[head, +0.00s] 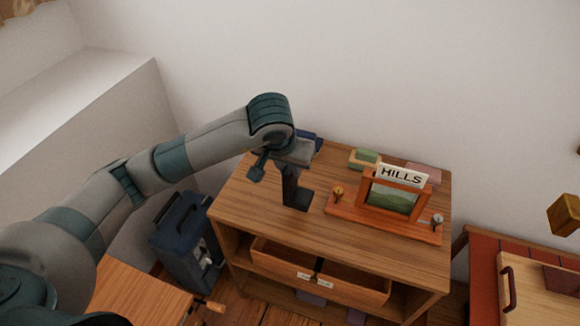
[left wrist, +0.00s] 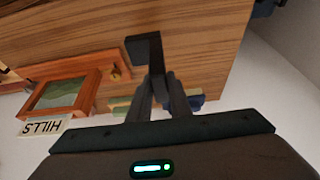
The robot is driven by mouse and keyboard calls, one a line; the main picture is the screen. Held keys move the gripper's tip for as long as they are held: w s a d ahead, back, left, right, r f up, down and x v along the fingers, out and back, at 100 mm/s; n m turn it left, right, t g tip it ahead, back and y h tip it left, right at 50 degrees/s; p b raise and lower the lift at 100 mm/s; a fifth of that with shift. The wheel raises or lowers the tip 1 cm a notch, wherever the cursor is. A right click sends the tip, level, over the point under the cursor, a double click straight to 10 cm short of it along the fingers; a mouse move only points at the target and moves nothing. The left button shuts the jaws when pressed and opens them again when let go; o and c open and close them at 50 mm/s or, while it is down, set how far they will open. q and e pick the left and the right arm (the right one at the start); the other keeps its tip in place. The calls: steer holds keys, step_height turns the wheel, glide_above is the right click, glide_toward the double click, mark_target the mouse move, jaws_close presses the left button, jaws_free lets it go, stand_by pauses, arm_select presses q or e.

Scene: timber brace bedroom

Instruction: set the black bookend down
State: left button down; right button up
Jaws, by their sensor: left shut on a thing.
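The black bookend (head: 295,190) is an L-shaped piece at the left part of the wooden cabinet top (head: 260,208). Its upright plate is up and its foot points toward the front right in the head view. My left gripper (head: 285,164) is shut on the upper part of the upright. In the left wrist view the bookend (left wrist: 145,50) stands out beyond the fingertips of my left gripper (left wrist: 160,85). The foot appears at or just above the cabinet top; I cannot tell whether it touches. My right gripper is not in view.
An orange wooden stand with a framed picture and a "HILLS" sign (head: 402,177) is right of the bookend. A green box (head: 364,158) and a blue object (head: 310,138) lie at the back. A dark blue case (head: 185,240) stands left of the cabinet. The front left top is clear.

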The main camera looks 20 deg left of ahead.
arm_select(q)
steer(key=shift+f, duration=0.45)
step_height(320, 180, down, 2)
steer(key=shift+f+p, duration=0.2)
steer(key=shift+p, duration=0.2)
steer(key=shift+f, duration=0.25)
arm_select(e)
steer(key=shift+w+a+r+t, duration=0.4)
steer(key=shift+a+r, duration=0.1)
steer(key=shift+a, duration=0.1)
arm_select(q)
steer(key=shift+f, duration=0.1)
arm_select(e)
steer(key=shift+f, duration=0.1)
